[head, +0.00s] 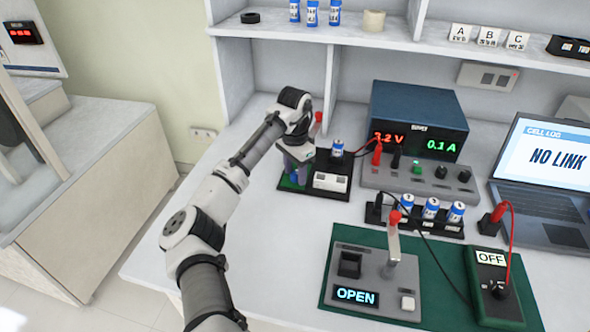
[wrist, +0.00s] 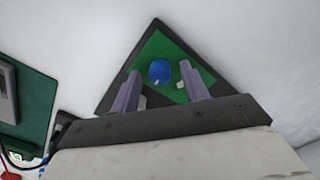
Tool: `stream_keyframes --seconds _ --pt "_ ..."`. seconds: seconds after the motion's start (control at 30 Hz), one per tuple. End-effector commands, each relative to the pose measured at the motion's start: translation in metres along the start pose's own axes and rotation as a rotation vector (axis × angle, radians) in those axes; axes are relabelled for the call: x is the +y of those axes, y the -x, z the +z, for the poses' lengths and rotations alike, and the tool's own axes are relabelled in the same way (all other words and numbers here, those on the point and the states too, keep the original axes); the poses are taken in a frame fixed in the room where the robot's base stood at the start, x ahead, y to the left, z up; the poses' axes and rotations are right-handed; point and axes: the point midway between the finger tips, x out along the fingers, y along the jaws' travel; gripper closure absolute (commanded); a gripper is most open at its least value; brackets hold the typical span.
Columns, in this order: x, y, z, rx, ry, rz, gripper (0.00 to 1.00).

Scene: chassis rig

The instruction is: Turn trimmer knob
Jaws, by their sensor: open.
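A round blue knob (wrist: 159,72), which looks like the trimmer knob, sits on a green board (wrist: 155,50) on a dark base in the wrist view. A small pale part lies just right of the knob. My gripper (wrist: 161,71) is open, its two purple-grey fingers pointing at the board, one on each side of the knob in the picture. I cannot tell whether they reach down to its height. In the head view my gripper (head: 297,165) hangs over the left end of the dark base (head: 323,192), hiding most of the green board.
A blue cell and a white block stand on the base just right of my gripper. A power supply (head: 418,120) is behind right. A green mat (head: 380,315) with an OPEN panel (head: 378,268) lies in front. The bench left of the base is clear.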

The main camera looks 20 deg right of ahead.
Motion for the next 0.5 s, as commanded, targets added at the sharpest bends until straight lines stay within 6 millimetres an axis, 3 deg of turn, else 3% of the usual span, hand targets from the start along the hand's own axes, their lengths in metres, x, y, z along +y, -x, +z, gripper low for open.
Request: stream_keyframes --seconds 0.2,0.5 --pt "0.0 -0.0001 -0.0001 0.0 0.0 0.0 0.58" --pt "0.0001 0.0002 -0.0001 0.0 0.0 0.0 0.97"
